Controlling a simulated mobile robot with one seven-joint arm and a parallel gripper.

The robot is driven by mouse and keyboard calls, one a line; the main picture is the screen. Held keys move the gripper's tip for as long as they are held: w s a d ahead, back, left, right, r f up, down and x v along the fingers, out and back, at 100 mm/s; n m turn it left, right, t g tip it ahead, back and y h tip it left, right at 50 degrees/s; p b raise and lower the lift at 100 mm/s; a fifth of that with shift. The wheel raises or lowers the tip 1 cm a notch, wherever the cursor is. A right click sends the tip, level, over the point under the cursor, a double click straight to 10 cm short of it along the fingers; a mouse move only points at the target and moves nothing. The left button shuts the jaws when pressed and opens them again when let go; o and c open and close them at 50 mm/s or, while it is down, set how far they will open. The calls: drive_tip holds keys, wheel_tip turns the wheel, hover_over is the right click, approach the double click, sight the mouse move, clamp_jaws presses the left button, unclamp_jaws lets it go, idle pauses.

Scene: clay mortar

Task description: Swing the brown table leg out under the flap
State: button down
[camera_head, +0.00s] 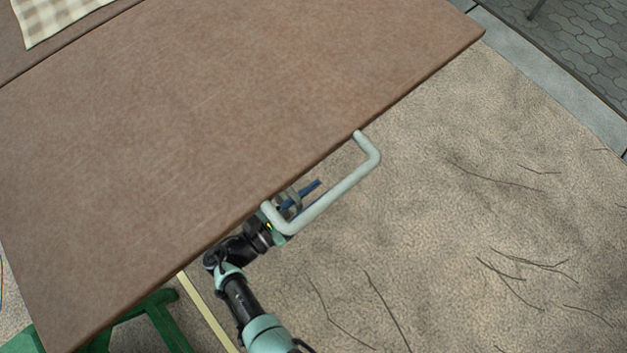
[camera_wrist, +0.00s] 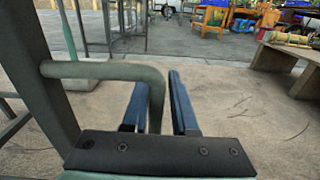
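A large brown tabletop flap (camera_head: 230,110) fills much of the head view and looks raised level. A pale grey-green bar handle (camera_head: 335,192) sticks out past its lower right edge. In the wrist view the handle (camera_wrist: 100,70) runs from a dark slanted post (camera_wrist: 45,85), which may be the table leg, then bends down between my fingers. My gripper (camera_head: 303,194) is at the near end of the handle. Its blue fingers (camera_wrist: 158,85) are apart, one on each side of the bar, with a slim gap at the right finger. The leg is hidden under the flap in the head view.
A checked cloth (camera_head: 60,15) lies at the far left of the table. A green frame (camera_head: 150,325) stands low at the near left. The sandy floor (camera_head: 480,200) to the right is clear. A wooden bench (camera_wrist: 285,60) stands to the right in the wrist view.

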drive_tip(key=c, duration=0.8)
unclamp_jaws()
drive_tip(key=shift+s+d+f+h, duration=0.1)
drive_tip(key=shift+s+d+h, duration=0.2)
drive_tip(key=shift+s+d, duration=0.45)
drive_tip(key=shift+c, duration=0.2)
drive_tip(key=shift+s+a, duration=0.1)
drive_tip(key=shift+a, duration=0.1)
drive_tip(key=shift+a, duration=0.2)
drive_tip(key=v, duration=1.2)
drive_tip(key=shift+a+b, duration=0.4)
drive_tip(key=shift+b, duration=0.05)
drive_tip(key=shift+s, duration=0.1)
